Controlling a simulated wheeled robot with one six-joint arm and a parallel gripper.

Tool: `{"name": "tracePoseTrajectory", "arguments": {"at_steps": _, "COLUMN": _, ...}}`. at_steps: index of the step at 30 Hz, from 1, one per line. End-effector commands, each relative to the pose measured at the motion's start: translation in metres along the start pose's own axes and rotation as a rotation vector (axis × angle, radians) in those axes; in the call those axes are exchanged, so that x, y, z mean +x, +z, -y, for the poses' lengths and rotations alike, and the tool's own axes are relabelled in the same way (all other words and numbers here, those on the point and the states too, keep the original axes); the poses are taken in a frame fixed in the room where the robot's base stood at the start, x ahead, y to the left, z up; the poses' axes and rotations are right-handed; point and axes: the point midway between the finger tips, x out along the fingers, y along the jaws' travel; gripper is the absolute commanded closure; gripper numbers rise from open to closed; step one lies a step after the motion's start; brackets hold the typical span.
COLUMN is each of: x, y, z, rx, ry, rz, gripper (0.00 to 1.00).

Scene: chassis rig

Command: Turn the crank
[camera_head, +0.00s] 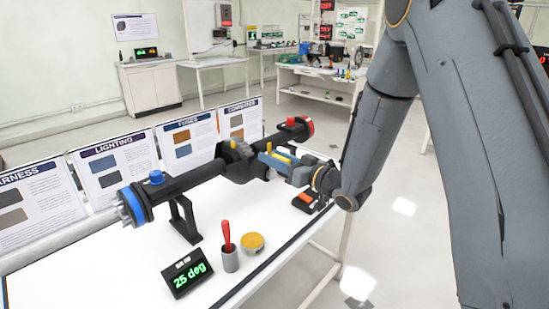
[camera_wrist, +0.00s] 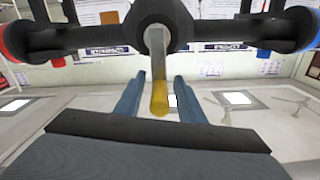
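The crank has a pale metal arm and a yellow handle (camera_wrist: 160,98), which hangs from the dark hub (camera_wrist: 160,20) in the wrist view. My gripper (camera_wrist: 159,100) has its two blue fingers apart, one on each side of the handle. Gaps show between handle and fingers, so it does not look clamped. In the head view my gripper (camera_head: 280,158) reaches in from the right beside the hub (camera_head: 240,168) of the black axle tube. Yellow shows between the blue fingers there; the rest of the crank is mostly hidden by my gripper.
A display (camera_head: 188,273) on the white table (camera_head: 130,262) reads 25 deg. A grey cup (camera_head: 230,260) with a red-handled tool and a yellow round tin (camera_head: 252,243) stand near the front edge. Information boards (camera_head: 117,162) stand behind. A black stand (camera_head: 184,220) supports the tube.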

Motion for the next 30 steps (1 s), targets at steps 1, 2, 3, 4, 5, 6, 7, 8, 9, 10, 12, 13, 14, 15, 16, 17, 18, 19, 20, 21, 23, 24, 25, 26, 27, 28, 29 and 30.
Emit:
{"name": "tracePoseTrajectory", "arguments": {"at_steps": 1, "x": -0.0001, "y": 0.0, "z": -0.0001, "rx": 0.0, "ry": 0.0, "rz": 0.0, "gripper": 0.68}}
{"name": "tracePoseTrajectory", "arguments": {"at_steps": 2, "x": -0.0002, "y": 0.0, "z": -0.0001, "rx": 0.0, "ry": 0.0, "rz": 0.0, "gripper": 0.73}}
{"name": "tracePoseTrajectory", "arguments": {"at_steps": 3, "x": -0.0002, "y": 0.0, "z": -0.0001, "rx": 0.0, "ry": 0.0, "rz": 0.0, "gripper": 0.8}}
{"name": "tracePoseTrajectory", "arguments": {"at_steps": 4, "x": -0.0002, "y": 0.0, "z": -0.0001, "rx": 0.0, "ry": 0.0, "rz": 0.0, "gripper": 0.85}}
{"name": "tracePoseTrajectory", "arguments": {"at_steps": 5, "x": -0.0003, "y": 0.0, "z": -0.0001, "rx": 0.0, "ry": 0.0, "rz": 0.0, "gripper": 0.9}}
{"name": "tracePoseTrajectory", "arguments": {"at_steps": 6, "x": -0.0003, "y": 0.0, "z": -0.0001, "rx": 0.0, "ry": 0.0, "rz": 0.0, "gripper": 0.96}}
{"name": "tracePoseTrajectory", "arguments": {"at_steps": 7, "x": -0.0003, "y": 0.0, "z": -0.0001, "rx": 0.0, "ry": 0.0, "rz": 0.0, "gripper": 1.0}}
{"name": "tracePoseTrajectory", "arguments": {"at_steps": 8, "x": -0.0003, "y": 0.0, "z": -0.0001, "rx": 0.0, "ry": 0.0, "rz": 0.0, "gripper": 1.0}}
{"name": "tracePoseTrajectory", "arguments": {"at_steps": 9, "x": -0.0004, "y": 0.0, "z": 0.0, "rx": 0.0, "ry": 0.0, "rz": 0.0, "gripper": 1.0}}
{"name": "tracePoseTrajectory", "arguments": {"at_steps": 10, "x": -0.0004, "y": 0.0001, "z": 0.0, "rx": 0.0, "ry": 0.0, "rz": 0.0, "gripper": 1.0}}
{"name": "tracePoseTrajectory", "arguments": {"at_steps": 12, "x": -0.0005, "y": 0.0002, "z": 0.0001, "rx": 0.0, "ry": 0.0, "rz": 0.001, "gripper": 1.0}}
{"name": "tracePoseTrajectory", "arguments": {"at_steps": 13, "x": -0.0006, "y": 0.0003, "z": 0.0001, "rx": 0.0, "ry": 0.0, "rz": 0.001, "gripper": 1.0}}
{"name": "tracePoseTrajectory", "arguments": {"at_steps": 14, "x": -0.0007, "y": 0.0003, "z": 0.0001, "rx": 0.0, "ry": 0.0, "rz": 0.001, "gripper": 1.0}}
{"name": "tracePoseTrajectory", "arguments": {"at_steps": 15, "x": -0.0008, "y": 0.0004, "z": 0.0, "rx": -0.001, "ry": 0.0, "rz": 0.001, "gripper": 1.0}}
{"name": "tracePoseTrajectory", "arguments": {"at_steps": 16, "x": -0.0009, "y": 0.0005, "z": 0.0, "rx": -0.001, "ry": 0.0, "rz": 0.001, "gripper": 1.0}}
{"name": "tracePoseTrajectory", "arguments": {"at_steps": 17, "x": -0.001, "y": 0.0005, "z": -0.0001, "rx": -0.001, "ry": 0.0, "rz": 0.001, "gripper": 1.0}}
{"name": "tracePoseTrajectory", "arguments": {"at_steps": 18, "x": -0.0012, "y": 0.0005, "z": -0.0002, "rx": -0.002, "ry": 0.001, "rz": 0.001, "gripper": 1.0}}
{"name": "tracePoseTrajectory", "arguments": {"at_steps": 19, "x": -0.0014, "y": 0.0006, "z": -0.0004, "rx": -0.002, "ry": 0.001, "rz": 0.001, "gripper": 1.0}}
{"name": "tracePoseTrajectory", "arguments": {"at_steps": 20, "x": -0.0015, "y": 0.0006, "z": -0.0005, "rx": -0.003, "ry": 0.001, "rz": 0.001, "gripper": 1.0}}
{"name": "tracePoseTrajectory", "arguments": {"at_steps": 21, "x": -0.0018, "y": 0.0006, "z": -0.0008, "rx": -0.004, "ry": 0.002, "rz": 0.001, "gripper": 1.0}}
{"name": "tracePoseTrajectory", "arguments": {"at_steps": 23, "x": -0.0023, "y": 0.0007, "z": -0.0012, "rx": -0.006, "ry": 0.003, "rz": 0.001, "gripper": 1.0}}
{"name": "tracePoseTrajectory", "arguments": {"at_steps": 24, "x": -0.0027, "y": 0.0007, "z": -0.0016, "rx": -0.007, "ry": 0.003, "rz": 0.001, "gripper": 1.0}}
{"name": "tracePoseTrajectory", "arguments": {"at_steps": 25, "x": -0.003, "y": 0.0007, "z": -0.0019, "rx": -0.008, "ry": 0.004, "rz": 0.001, "gripper": 1.0}}
{"name": "tracePoseTrajectory", "arguments": {"at_steps": 26, "x": -0.0033, "y": 0.0007, "z": -0.0023, "rx": -0.01, "ry": 0.005, "rz": 0.001, "gripper": 1.0}}
{"name": "tracePoseTrajectory", "arguments": {"at_steps": 27, "x": -0.0038, "y": 0.0007, "z": -0.0028, "rx": -0.011, "ry": 0.006, "rz": 0.001, "gripper": 1.0}}
{"name": "tracePoseTrajectory", "arguments": {"at_steps": 28, "x": -0.0041, "y": 0.0007, "z": -0.0033, "rx": -0.013, "ry": 0.007, "rz": 0.001, "gripper": 1.0}}
{"name": "tracePoseTrajectory", "arguments": {"at_steps": 29, "x": -0.0046, "y": 0.0006, "z": -0.0037, "rx": -0.014, "ry": 0.008, "rz": 0.001, "gripper": 1.0}}
{"name": "tracePoseTrajectory", "arguments": {"at_steps": 30, "x": -0.0051, "y": 0.0006, "z": -0.0044, "rx": -0.017, "ry": 0.009, "rz": 0.001, "gripper": 1.0}}
